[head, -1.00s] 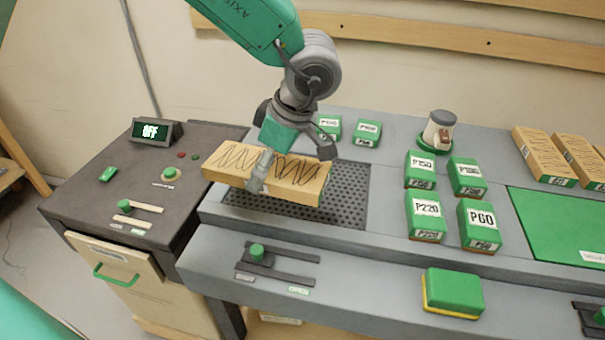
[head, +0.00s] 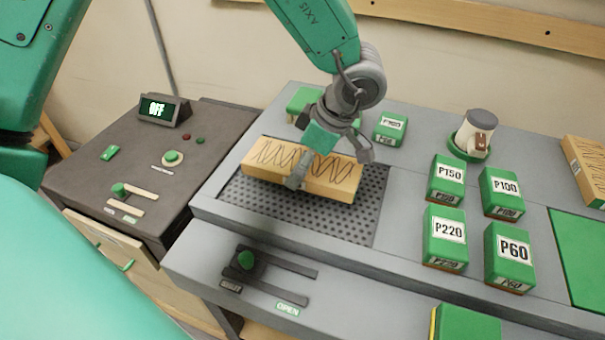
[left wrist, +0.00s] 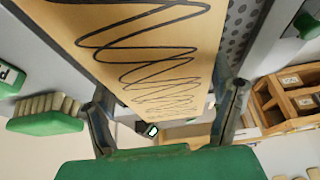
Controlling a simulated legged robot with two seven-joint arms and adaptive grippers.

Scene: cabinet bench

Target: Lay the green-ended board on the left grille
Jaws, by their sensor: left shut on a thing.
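The board (head: 285,168) is pale wood with a dark scribble along its top. It lies level over the back and middle of the left grille (head: 368,212), a dark perforated panel in the grey bench. I cannot tell whether it touches the grille or hangs just above it. Its green end is not clearly visible now. My left gripper (head: 325,155) is shut across the board's middle, one finger on its near side. In the left wrist view the board (left wrist: 150,45) runs between the two fingers of my left gripper (left wrist: 165,118). My right gripper is not in view.
Green blocks, including P220 (head: 445,240) and P60 (head: 510,258), stand right of the grille. A cup-like container (head: 476,135) stands behind them. A slider (head: 247,260) sits on the bench front. A dark cabinet (head: 120,180) with an OFF display (head: 163,109) is at left.

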